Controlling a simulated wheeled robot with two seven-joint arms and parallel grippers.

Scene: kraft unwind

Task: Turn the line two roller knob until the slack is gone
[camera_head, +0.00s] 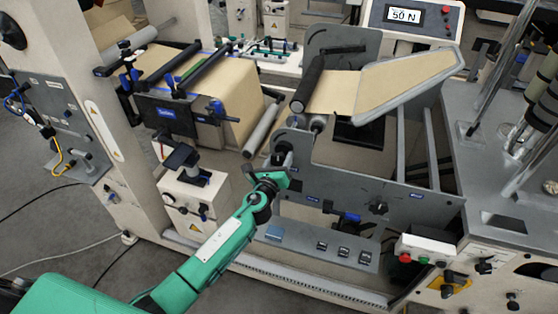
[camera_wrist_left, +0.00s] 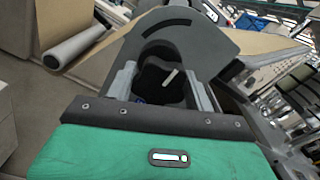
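My left gripper (camera_head: 280,166) is at the side plate of the grey roller frame, by the roller's end; the arm and gripper cover much of the spot. In the left wrist view its two grey fingers (camera_wrist_left: 163,88) stand apart, one on each side of a dark lobed knob (camera_wrist_left: 160,76) with a white mark. Whether the fingers touch the knob cannot be told. A curved grey plate with a slot (camera_wrist_left: 180,30) sits just beyond it. The tan kraft web (camera_head: 335,92) runs over the dark roller (camera_head: 313,76). My right gripper is not in view.
A display (camera_head: 404,14) reads 50 N at the back. A box with red and green buttons (camera_head: 425,250) is at the lower right. A large kraft roll (camera_head: 225,95) is left of the frame. Grey floor lies at the lower left, with cables.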

